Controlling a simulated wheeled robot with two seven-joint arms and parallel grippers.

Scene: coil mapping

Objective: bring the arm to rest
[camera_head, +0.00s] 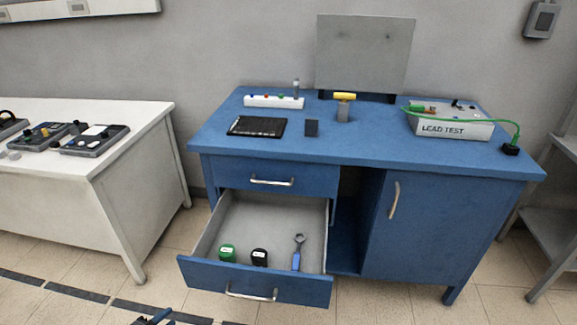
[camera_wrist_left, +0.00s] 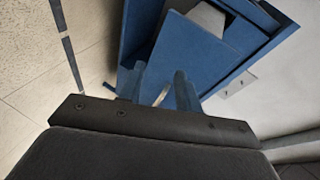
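My left gripper (camera_head: 152,318) shows only as a small dark tip at the bottom edge of the head view, in front of and below the open drawer (camera_head: 215,275). In the left wrist view its two fingers (camera_wrist_left: 158,86) stand apart with nothing held between them. The drawer's metal handle (camera_wrist_left: 162,94) shows beyond the gap, apart from the fingers as far as I can tell. The lower drawer is pulled out and holds a green tape measure (camera_head: 227,253), a black one (camera_head: 259,257) and a blue-handled wrench (camera_head: 297,254). My right gripper is out of view.
The blue bench (camera_head: 370,151) carries a black tray (camera_head: 257,126), a yellow-topped tool (camera_head: 344,98) and a LEAD TEST box (camera_head: 450,129) with a green lead. A white table (camera_head: 120,150) stands left, a grey shelf (camera_head: 560,215) right. Floor is open between table and drawer.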

